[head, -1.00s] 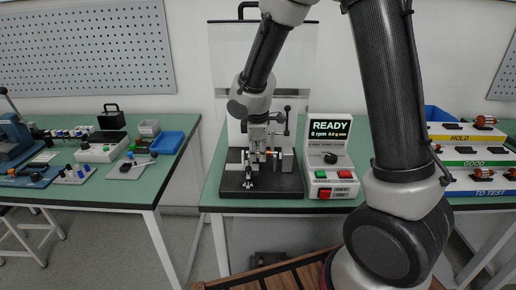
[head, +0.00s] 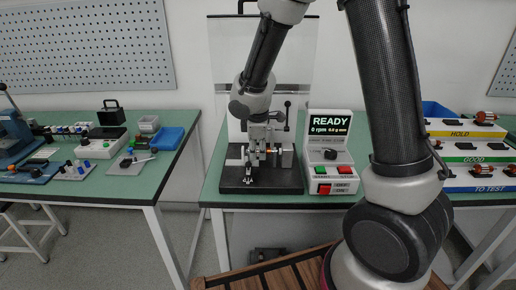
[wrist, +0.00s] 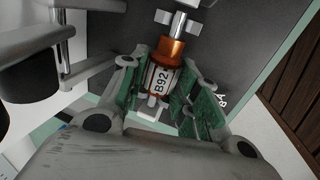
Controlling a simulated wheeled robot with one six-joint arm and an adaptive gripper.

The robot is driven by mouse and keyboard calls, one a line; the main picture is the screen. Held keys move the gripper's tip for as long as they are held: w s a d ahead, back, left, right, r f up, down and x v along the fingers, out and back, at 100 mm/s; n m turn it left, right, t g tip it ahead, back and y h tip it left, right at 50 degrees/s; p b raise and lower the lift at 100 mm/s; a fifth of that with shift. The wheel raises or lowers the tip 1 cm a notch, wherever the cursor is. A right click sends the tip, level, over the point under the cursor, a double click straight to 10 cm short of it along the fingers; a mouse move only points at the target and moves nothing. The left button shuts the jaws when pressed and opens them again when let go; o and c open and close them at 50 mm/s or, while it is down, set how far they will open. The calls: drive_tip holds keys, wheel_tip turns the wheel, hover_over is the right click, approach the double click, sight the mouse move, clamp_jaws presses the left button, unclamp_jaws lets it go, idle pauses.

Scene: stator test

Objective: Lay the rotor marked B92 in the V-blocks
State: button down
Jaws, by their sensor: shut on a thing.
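The rotor (wrist: 160,80), with a B92 label, a copper-coloured winding and a steel shaft, sits between the green-padded fingers of my gripper (wrist: 155,100) in the wrist view. The gripper is shut on it. In the head view my gripper (head: 257,157) is low over the black test stand, and only an orange bit of the rotor (head: 271,151) shows. In the wrist view the far shaft end lies between the two pale arms of a V-block (wrist: 192,27). I cannot tell whether the shaft touches it. The other support is hidden.
The test stand (head: 232,181) has an upright post close behind my gripper. A control box (head: 331,155) reading READY, 0 rpm, stands to its right. Racks marked HOLD, GOOD and TO TEST (head: 485,188) are at the far right. A left bench (head: 110,186) holds tools and trays.

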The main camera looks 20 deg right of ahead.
drive_tip(key=c, duration=1)
unclamp_jaws()
drive_tip(key=v, duration=0.7)
drive_tip(key=shift+r, duration=0.25)
